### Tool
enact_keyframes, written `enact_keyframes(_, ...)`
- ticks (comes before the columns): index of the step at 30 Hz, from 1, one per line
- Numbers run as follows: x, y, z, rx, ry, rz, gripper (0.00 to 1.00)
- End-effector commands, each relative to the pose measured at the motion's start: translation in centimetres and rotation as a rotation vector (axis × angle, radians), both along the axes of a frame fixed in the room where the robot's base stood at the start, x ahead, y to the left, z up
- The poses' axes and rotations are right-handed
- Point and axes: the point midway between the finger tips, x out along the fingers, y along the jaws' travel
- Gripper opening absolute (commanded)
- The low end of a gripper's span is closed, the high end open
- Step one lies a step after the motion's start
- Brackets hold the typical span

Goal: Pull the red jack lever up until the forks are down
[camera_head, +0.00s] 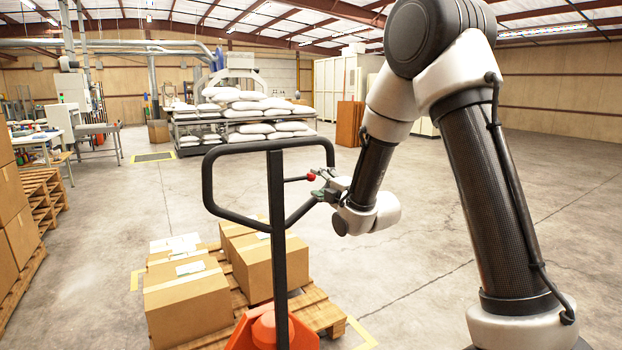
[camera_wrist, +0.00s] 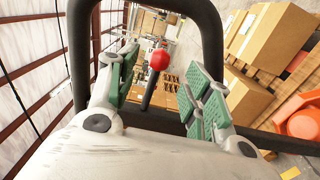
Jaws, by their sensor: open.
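The red ball knob (camera_head: 311,176) of the jack lever sits on a short dark rod inside the black handle loop (camera_head: 209,180) of the pallet jack. In the wrist view the red knob (camera_wrist: 159,60) and its black rod (camera_wrist: 149,94) show between the two green-padded fingers of my gripper (camera_wrist: 160,85). My gripper (camera_head: 322,188) is at the right side of the handle loop, close to the knob. Its fingers are apart, with a gap on both sides of the knob. The orange jack body (camera_head: 262,330) is low in front; the forks are hidden under the pallet.
Cardboard boxes (camera_head: 187,303) stand on a wooden pallet (camera_head: 318,309) behind the jack. More boxes (camera_head: 12,215) on pallets are at the left edge. White sacks (camera_head: 250,105) lie on a rack at the back. The floor to the right is clear.

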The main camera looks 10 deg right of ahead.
Motion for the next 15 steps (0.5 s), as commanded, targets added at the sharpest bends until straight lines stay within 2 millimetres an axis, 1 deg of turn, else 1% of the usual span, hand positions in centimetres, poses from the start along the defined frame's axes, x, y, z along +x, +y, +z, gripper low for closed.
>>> enact_keyframes(3, 1.2, 0.4, 0.0, 0.001, -0.002, 0.001, 0.5)
enact_keyframes(15, 4.8, 1.6, 0.0, 0.002, -0.002, -0.001, 0.5)
